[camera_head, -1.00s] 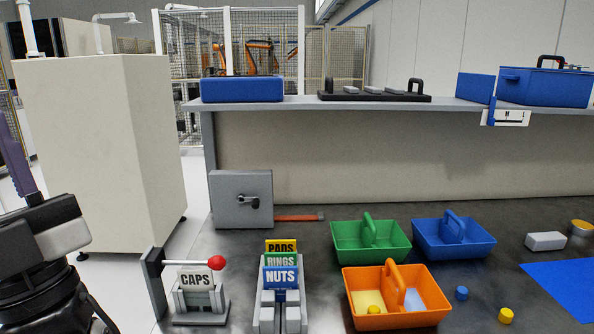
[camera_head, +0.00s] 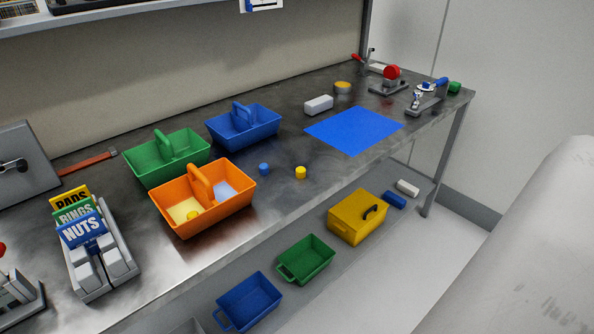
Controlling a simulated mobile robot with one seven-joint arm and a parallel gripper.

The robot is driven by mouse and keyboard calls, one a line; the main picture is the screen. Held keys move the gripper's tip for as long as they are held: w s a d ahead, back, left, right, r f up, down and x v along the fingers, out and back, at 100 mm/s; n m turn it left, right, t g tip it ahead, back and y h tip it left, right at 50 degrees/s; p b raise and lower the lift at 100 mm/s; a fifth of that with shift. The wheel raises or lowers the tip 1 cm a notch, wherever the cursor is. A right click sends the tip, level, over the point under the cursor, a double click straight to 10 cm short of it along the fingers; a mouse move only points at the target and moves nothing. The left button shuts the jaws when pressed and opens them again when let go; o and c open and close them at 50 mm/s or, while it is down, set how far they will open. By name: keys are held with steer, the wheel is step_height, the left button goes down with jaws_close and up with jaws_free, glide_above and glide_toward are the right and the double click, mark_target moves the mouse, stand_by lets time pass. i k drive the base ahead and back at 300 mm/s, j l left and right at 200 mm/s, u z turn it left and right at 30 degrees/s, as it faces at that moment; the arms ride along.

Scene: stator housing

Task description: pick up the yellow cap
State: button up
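A small yellow cap (camera_head: 300,173) stands on the dark metal workbench, right of the orange basket and close to the bench's front edge. A small blue cap (camera_head: 264,169) stands just left of it. Another small yellow piece (camera_head: 193,216) shows inside the orange basket (camera_head: 216,225), beside a pale yellow and a pale blue pad. My gripper is not in this view.
Green (camera_head: 148,180) and blue (camera_head: 262,127) baskets stand behind the orange one. A blue mat (camera_head: 355,130) and a white block (camera_head: 318,105) lie to the right. The card holder (camera_head: 104,270) stands at left. Bins and a yellow box (camera_head: 357,217) sit on a lower shelf.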

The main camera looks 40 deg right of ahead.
mark_target(299, 171)
steer(key=z, duration=1.9)
steer(key=j+z, duration=0.25)
steer(key=z, duration=0.15)
steer(key=j+z, duration=0.35)
steer(key=k+j, duration=0.1)
steer(key=j, duration=0.3)
steer(key=k+j, duration=0.15)
steer(key=j, duration=0.25)
